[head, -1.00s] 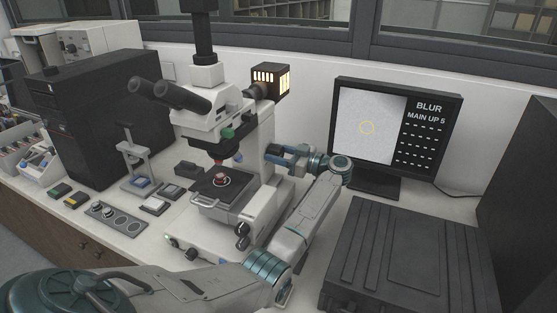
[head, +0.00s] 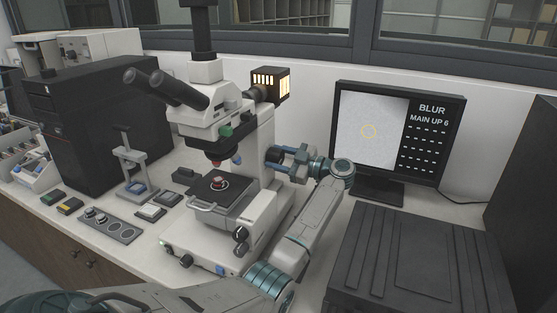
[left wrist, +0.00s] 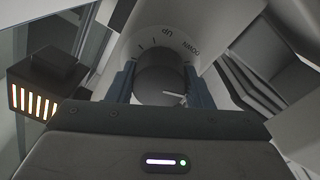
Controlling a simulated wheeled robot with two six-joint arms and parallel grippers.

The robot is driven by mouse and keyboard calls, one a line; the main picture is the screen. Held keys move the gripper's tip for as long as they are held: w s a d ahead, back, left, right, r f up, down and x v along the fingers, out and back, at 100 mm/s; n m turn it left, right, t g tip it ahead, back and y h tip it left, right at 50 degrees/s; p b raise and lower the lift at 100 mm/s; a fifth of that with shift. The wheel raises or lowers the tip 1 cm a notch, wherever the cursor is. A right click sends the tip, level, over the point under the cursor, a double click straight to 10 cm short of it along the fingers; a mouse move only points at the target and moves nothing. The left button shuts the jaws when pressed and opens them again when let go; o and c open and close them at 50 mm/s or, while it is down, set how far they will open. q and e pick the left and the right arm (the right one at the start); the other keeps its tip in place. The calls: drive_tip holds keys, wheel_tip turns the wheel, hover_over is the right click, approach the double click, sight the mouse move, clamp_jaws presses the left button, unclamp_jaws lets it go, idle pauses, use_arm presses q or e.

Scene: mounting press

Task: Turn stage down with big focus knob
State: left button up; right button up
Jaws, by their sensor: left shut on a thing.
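The white microscope (head: 225,120) stands on the bench, with its black stage (head: 220,187) carrying a small reddish sample below the objective (head: 215,163). A clear gap shows between objective and sample. My left gripper (head: 276,161) is at the right side of the microscope body. In the left wrist view its two blue fingers are shut on the dark big focus knob (left wrist: 160,78), one on each side. A dial with "UP" and "DOWN" lettering surrounds the knob. The knob is mostly hidden in the head view. My right gripper is not in view.
The monitor (head: 395,130) reads "BLUR" and "MAIN UP 6", with a yellow ring on a pale picture. A glowing lamp housing (head: 270,84) is behind the microscope. A black case (head: 415,255) fills the right of the bench. Smaller knobs (head: 240,234) sit low on the microscope.

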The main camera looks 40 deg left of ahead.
use_arm(q)
drive_tip(key=o, duration=1)
